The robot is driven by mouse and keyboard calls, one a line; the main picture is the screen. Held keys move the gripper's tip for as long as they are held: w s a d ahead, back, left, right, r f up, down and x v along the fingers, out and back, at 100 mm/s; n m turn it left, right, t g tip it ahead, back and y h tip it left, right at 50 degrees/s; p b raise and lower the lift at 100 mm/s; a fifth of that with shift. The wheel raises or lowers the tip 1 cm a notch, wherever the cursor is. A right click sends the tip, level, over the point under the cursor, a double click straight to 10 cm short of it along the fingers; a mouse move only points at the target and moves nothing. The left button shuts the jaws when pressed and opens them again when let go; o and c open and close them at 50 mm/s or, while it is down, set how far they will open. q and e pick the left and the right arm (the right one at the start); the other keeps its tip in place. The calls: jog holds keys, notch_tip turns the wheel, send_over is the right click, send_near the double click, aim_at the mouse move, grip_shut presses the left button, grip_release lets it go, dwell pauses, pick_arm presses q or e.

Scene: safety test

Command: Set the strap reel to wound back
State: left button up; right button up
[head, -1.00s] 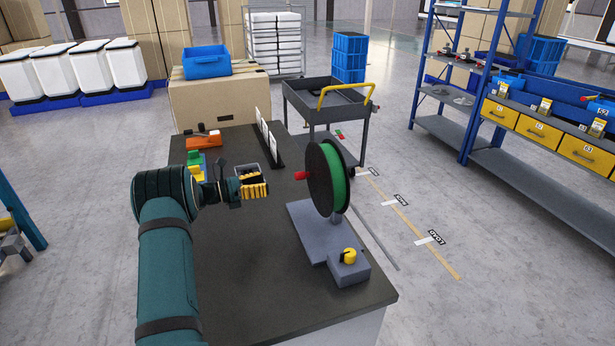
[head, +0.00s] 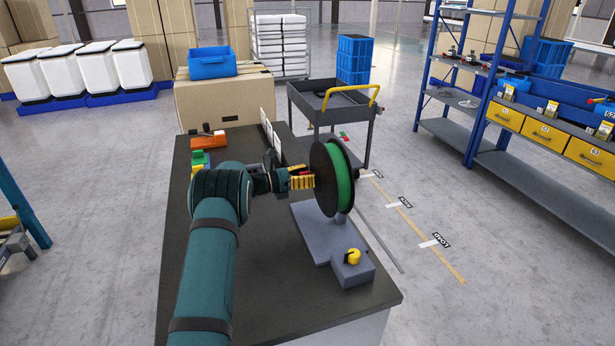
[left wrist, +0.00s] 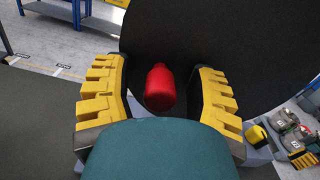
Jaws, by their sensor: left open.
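The strap reel (head: 341,178), a black-flanged drum with green strap, stands upright on a grey base (head: 318,232) on the dark bench. Its flange fills much of the left wrist view (left wrist: 225,40). A red handle knob (left wrist: 160,88) sticks out from the flange between my left fingers. My left gripper (head: 303,180) is open, with its yellow ridged fingers on either side of the red knob and apart from it. In the head view the fingers mostly hide the knob. A yellow knob (head: 353,257) sits on a small grey box at the base's front. My right gripper is not in view.
The dark bench top (head: 265,290) is bare at the front left. An orange tool (head: 209,140) and coloured blocks (head: 200,160) lie at its back left. White upright cards (head: 270,133) stand behind my gripper. A grey trolley (head: 335,103) stands beyond the bench.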

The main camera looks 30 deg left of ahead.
pick_arm(q)
grip_shut()
